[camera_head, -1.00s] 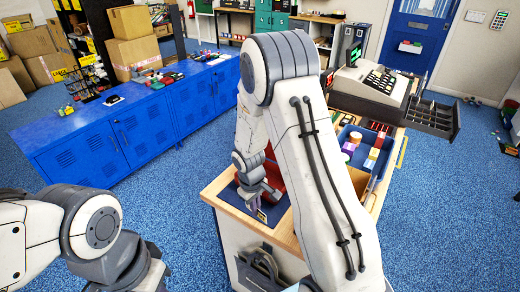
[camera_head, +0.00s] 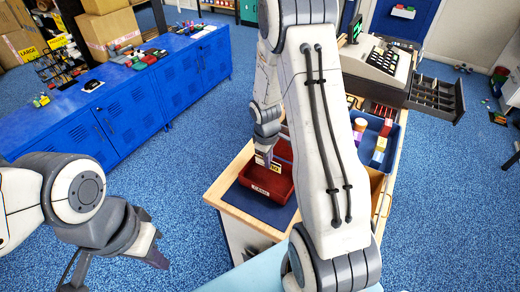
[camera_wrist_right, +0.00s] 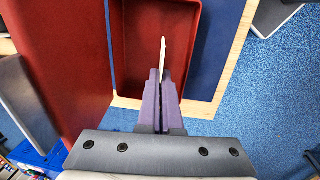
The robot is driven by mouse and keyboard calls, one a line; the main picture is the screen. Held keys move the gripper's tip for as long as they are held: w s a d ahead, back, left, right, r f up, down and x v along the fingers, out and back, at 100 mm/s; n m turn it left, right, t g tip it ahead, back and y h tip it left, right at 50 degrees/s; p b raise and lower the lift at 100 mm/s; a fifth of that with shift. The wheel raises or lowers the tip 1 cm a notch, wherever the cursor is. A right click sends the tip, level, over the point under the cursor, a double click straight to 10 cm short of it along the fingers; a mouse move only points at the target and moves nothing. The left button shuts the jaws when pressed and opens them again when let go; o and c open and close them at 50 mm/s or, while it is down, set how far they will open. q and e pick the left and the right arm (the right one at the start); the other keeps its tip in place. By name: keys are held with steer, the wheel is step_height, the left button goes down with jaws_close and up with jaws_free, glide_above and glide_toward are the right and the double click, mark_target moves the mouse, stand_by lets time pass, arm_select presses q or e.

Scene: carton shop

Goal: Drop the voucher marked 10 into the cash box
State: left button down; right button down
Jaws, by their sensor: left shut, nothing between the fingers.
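My right gripper (camera_head: 267,157) is shut on a small pale card, the voucher (camera_head: 276,168), with a yellow patch; its number is too small to read. The voucher is upright over the open red cash box (camera_head: 259,188). In the right wrist view the voucher (camera_wrist_right: 162,54) stands edge-on between the purple fingers (camera_wrist_right: 161,88), over the red box (camera_wrist_right: 125,62). I cannot tell how far above the box floor it is. My left gripper (camera_head: 155,258) is shut and empty at the lower left. My right arm hides part of the counter.
The box stands on a dark blue mat (camera_head: 242,202) on a wooden counter (camera_head: 228,178). A blue tray (camera_head: 392,150) with several coloured blocks and a cash register (camera_head: 380,65) with an open drawer (camera_head: 437,97) stand further right. Blue lockers (camera_head: 110,125) stand left.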

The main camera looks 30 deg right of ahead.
steer(key=shift+w+f, duration=0.1)
steer(key=shift+w, duration=0.1)
steer(key=shift+f, duration=0.1)
steer(key=b, duration=0.6)
glide_above(267, 186)
step_height(267, 186, down, 6)
steer(key=shift+w+f, duration=0.1)
steer(key=shift+f, duration=0.1)
steer(key=c, duration=1)
jaws_free()
steer(key=shift+r, duration=0.1)
steer(key=r, duration=0.3)
steer(key=r+b, duration=0.1)
steer(key=r, duration=0.3)
steer(key=a+r, duration=0.1)
steer(key=r, duration=0.2)
steer(key=shift+s+r, duration=0.15)
steer(key=shift+s, duration=0.2)
